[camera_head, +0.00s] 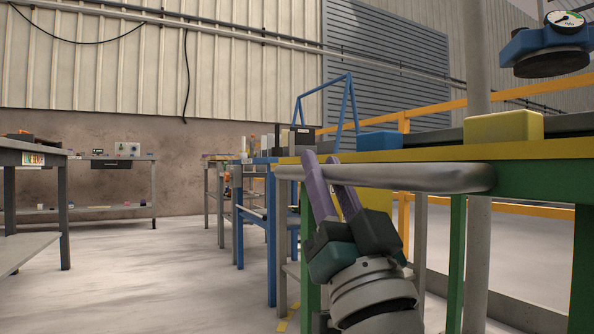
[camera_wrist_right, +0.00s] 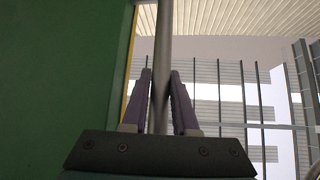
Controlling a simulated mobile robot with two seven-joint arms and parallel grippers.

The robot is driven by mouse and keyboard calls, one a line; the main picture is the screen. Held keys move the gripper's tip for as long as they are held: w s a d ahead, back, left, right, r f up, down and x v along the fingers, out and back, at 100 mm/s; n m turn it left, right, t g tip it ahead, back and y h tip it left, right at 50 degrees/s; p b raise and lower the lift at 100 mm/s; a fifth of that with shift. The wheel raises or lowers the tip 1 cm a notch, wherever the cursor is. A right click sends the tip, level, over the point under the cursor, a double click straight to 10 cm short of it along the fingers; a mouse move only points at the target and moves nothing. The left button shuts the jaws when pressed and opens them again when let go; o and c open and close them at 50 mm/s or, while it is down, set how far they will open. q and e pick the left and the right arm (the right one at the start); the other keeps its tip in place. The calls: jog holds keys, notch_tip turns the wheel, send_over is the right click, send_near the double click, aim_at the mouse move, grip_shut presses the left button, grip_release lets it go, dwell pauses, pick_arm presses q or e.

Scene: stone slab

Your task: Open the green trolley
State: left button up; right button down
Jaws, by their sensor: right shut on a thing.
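The green trolley (camera_head: 533,204) stands at the right of the head view, with green legs and a yellow top edge. A grey rounded handle bar (camera_head: 430,178) runs along its near side, below the top. My right gripper (camera_head: 324,178) has its purple fingers at the left end of this bar, shut on it. In the right wrist view the bar (camera_wrist_right: 163,50) passes upright between the fingers (camera_wrist_right: 160,95). A green panel (camera_wrist_right: 65,75) of the trolley fills the left there. My left gripper is not in view.
A yellow block (camera_head: 503,127) and a blue block (camera_head: 379,140) sit on or behind the trolley top. A blue device with a gauge (camera_head: 550,45) hangs at the upper right. Blue-legged tables stand beyond. A grey workbench (camera_head: 35,150) is at left; the floor (camera_head: 150,275) between is clear.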

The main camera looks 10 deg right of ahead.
dwell(0.3)
jog(key=c, duration=0.7)
grip_release()
jog(key=p+v, duration=0.2)
jog(key=v, duration=0.8)
